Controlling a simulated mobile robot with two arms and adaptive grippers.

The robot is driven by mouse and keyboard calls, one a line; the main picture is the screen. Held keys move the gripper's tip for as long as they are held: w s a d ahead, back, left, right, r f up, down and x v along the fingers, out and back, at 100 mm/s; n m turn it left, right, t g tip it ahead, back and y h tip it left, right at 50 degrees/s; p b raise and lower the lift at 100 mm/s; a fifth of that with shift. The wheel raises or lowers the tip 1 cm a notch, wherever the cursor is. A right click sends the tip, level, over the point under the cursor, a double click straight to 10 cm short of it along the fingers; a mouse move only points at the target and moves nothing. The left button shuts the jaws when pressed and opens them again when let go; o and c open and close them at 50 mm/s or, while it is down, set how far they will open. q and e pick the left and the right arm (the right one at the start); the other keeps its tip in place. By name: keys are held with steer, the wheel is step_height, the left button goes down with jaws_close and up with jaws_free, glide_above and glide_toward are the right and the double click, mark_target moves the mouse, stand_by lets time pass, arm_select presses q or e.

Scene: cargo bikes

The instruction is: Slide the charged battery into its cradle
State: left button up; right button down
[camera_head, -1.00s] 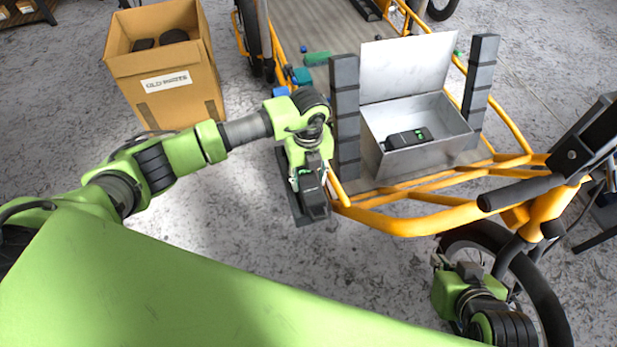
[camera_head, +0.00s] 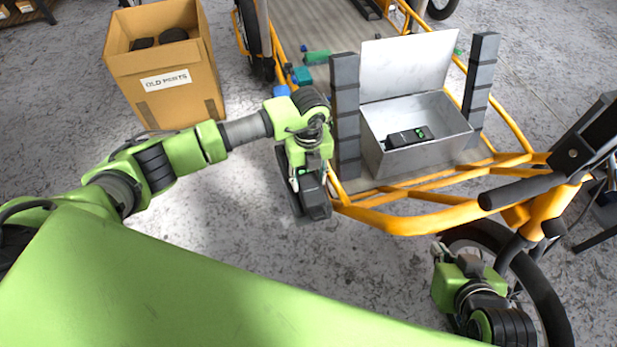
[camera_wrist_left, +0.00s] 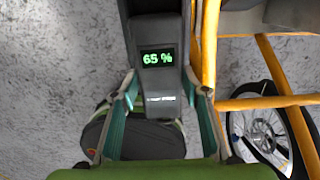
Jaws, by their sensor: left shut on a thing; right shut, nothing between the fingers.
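My left gripper (camera_head: 308,168) is shut on a dark battery (camera_head: 314,197), held beside the left edge of the orange cargo bike's frame. In the left wrist view the battery (camera_wrist_left: 157,85) stands between the fingers and its small screen reads 65 %. A dark narrow piece (camera_head: 287,182) shows along the battery's left side; I cannot tell whether it is the cradle. Another dark battery (camera_head: 409,137) with a green display lies in the open metal box (camera_head: 430,155) on the bike. My right gripper (camera_head: 440,252) is shut and empty near the front wheel.
A cardboard box (camera_head: 180,95) labelled OLD PARTS, with dark parts inside, stands at the back left. Grey posts (camera_head: 346,115) flank the metal box. The handlebar (camera_head: 520,192) and orange frame tubes (camera_head: 420,225) are close on the right.

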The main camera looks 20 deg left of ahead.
arm_select(q)
steer(key=shift+f, duration=0.1)
arm_select(e)
steer(key=shift+w+r, duration=0.3)
steer(key=shift+w, duration=0.1)
steer(key=shift+a, duration=0.1)
arm_select(q)
steer(key=o, duration=1.3)
step_height(320, 180, up, 12)
steer(key=shift+s+f, duration=0.1)
arm_select(e)
steer(key=shift+s, duration=0.15)
